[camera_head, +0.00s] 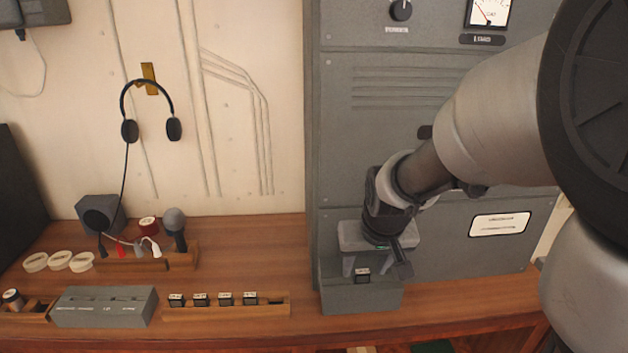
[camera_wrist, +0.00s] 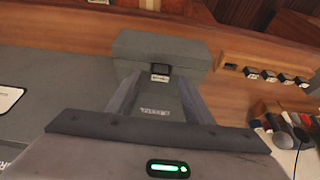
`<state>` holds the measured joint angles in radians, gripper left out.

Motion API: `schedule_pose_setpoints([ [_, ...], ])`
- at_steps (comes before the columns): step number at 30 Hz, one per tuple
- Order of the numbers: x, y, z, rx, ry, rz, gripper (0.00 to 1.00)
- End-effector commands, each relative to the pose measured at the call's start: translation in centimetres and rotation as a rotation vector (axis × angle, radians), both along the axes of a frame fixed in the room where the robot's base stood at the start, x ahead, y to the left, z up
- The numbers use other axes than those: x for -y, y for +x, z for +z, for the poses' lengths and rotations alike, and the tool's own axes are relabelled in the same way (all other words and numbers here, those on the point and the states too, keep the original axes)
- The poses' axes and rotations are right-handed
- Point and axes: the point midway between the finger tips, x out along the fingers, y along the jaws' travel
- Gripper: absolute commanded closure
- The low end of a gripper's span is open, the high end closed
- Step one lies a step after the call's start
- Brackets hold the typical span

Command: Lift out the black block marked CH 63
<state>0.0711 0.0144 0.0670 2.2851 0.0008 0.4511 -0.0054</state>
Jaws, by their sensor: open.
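A small black block with a pale label (camera_head: 362,275) sits in the front of a grey box-like housing (camera_head: 362,301) on the desk. It also shows in the wrist view (camera_wrist: 160,73). Its marking is too small to read. My gripper (camera_head: 376,267) is open and empty, its two fingers pointing down over the housing. In the wrist view the block lies between and just beyond the fingertips (camera_wrist: 157,86), with no visible contact. Several similar black blocks (camera_head: 213,299) stand in a wooden rack (camera_head: 275,310) to the left; their labels are unreadable too.
A tall grey cabinet (camera_head: 440,130) rises close behind my gripper. Left on the desk are a grey box with labels (camera_head: 104,307), a microphone (camera_head: 174,222), pale rings (camera_head: 60,260) and a speaker (camera_head: 100,212). A headset (camera_head: 150,105) hangs on the wall.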

Motion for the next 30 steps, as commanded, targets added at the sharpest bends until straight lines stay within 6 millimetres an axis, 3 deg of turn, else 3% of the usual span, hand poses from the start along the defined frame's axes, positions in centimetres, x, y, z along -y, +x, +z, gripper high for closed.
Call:
schedule_pose_setpoints([
  [4,0.0,0.6,-1.4,0.000,0.000,-0.001,0.53],
  [11,0.0,0.7,-1.5,0.002,0.000,-0.001,0.53],
  [12,0.0,0.7,-1.5,0.002,0.000,-0.001,0.55],
  [20,0.0,0.7,-1.5,0.002,0.000,-0.001,0.97],
  [26,0.0,0.7,-1.5,0.002,0.000,-0.001,0.97],
  [30,0.0,0.8,-0.4,0.006,0.000,0.000,0.97],
])
